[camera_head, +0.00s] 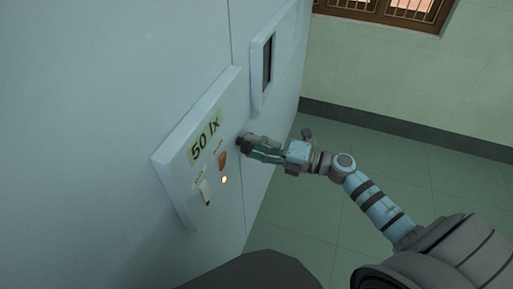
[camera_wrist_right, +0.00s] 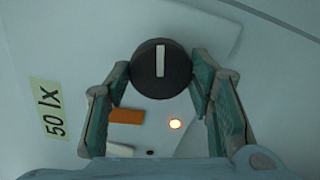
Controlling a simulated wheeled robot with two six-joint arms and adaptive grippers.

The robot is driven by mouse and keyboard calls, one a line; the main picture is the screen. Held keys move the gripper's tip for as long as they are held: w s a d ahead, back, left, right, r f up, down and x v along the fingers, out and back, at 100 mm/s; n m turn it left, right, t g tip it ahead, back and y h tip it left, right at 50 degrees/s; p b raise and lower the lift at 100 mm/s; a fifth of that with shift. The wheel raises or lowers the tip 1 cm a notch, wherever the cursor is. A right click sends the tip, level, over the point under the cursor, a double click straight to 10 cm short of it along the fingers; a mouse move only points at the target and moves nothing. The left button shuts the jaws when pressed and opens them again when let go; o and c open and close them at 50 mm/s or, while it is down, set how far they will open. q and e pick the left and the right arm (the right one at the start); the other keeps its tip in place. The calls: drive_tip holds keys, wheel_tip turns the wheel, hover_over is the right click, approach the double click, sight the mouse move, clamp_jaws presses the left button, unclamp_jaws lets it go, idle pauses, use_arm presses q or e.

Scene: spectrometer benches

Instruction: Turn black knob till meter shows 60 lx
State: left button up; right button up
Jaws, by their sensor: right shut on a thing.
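The black knob (camera_wrist_right: 161,68) is round with a white pointer line and sits on a pale panel (camera_head: 172,156). In the right wrist view its line runs up and down the picture. My right gripper (camera_wrist_right: 161,76) has its fingertips on both sides of the knob and is shut on it. My left gripper is not in view.
Below the meter are an orange-brown button (camera_head: 222,161), a lit orange lamp (camera_head: 224,180) and a pale switch (camera_head: 204,191). A second framed panel with a dark slot (camera_head: 267,62) is up and to the right. The floor on the right is clear.

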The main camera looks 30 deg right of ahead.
drive_tip(key=shift+f+n+b, duration=0.1)
drive_tip(key=shift+n+b, duration=0.2)
drive_tip(key=shift+n, duration=0.5)
drive_tip(key=o, duration=1.2)
drive_tip(key=v, duration=1.2)
